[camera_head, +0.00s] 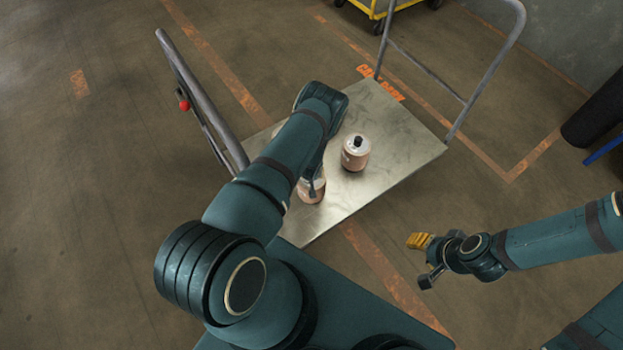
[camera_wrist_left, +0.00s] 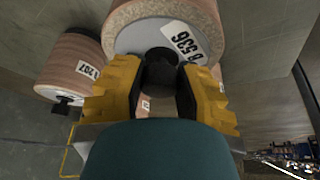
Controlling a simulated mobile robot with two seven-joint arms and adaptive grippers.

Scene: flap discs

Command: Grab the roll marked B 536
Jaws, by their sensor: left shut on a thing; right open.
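The roll marked B 536 (camera_wrist_left: 165,20) is brownish with a pale end face and a white label, close in front of my left gripper in the left wrist view. My left gripper (camera_wrist_left: 162,82) is shut on this roll's dark central knob, with a yellow finger on each side. In the head view this roll (camera_head: 312,192) stands on the cart deck, partly covered by my left arm, which hides most of the left gripper. My right gripper (camera_head: 422,262) is open and empty, off the deck's right side.
A second roll (camera_head: 355,152) with a dark knob stands beside it on the metal cart deck (camera_head: 400,150). Upright handles (camera_head: 205,105) rise at the cart's ends. Floor to the left is clear.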

